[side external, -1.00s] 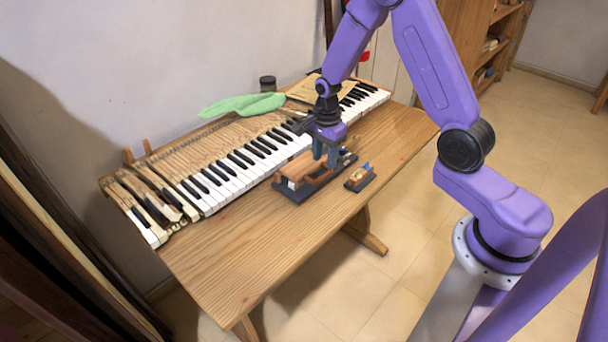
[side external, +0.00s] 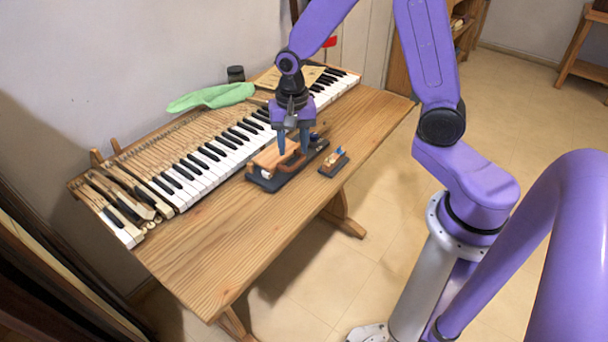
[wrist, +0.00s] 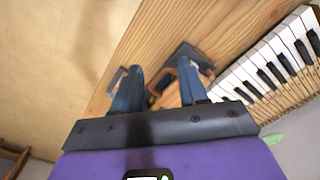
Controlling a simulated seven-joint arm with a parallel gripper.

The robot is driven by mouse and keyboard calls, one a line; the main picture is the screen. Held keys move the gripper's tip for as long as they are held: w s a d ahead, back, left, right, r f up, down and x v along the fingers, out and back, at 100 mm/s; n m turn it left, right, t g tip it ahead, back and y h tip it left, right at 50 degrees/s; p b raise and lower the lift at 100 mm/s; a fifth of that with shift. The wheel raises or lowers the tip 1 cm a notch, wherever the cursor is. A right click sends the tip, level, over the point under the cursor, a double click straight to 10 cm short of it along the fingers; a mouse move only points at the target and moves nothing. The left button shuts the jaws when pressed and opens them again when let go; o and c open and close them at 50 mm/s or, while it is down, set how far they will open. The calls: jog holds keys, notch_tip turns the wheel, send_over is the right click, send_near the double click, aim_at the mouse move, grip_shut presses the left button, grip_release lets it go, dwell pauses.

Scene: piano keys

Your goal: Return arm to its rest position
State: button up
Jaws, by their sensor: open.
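My gripper (side external: 293,150) points down over a wooden block device on a dark base (side external: 268,183) on the table. Its two blue-grey fingers are apart, with the device's wooden top close below or between them; I cannot tell if they touch it. In the wrist view my gripper (wrist: 165,88) has its fingers spread, and part of the wooden device (wrist: 170,97) shows between and beyond them. Nothing is clearly held. My purple arm reaches in from the right, bent over the table.
The wooden table (side external: 215,250) has clear room at its front left. Piano keys (side external: 215,168) run along its back. A green cloth (side external: 212,97), a dark jar (side external: 236,73) and loose keys (side external: 122,197) lie there. A small dark-based block (side external: 334,162) sits right of the device.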

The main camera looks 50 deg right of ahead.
jog(key=s+a+r+n, duration=0.1)
jog(key=s+r+n, duration=0.3)
jog(key=s+n, duration=0.6)
jog(key=s+a+r+n, duration=0.2)
jog(key=s+r+n, duration=0.2)
jog(key=s+n, duration=0.7)
jog(key=s, duration=0.2)
jog(key=shift+s+r, duration=0.35)
jog(key=shift+r, duration=0.05)
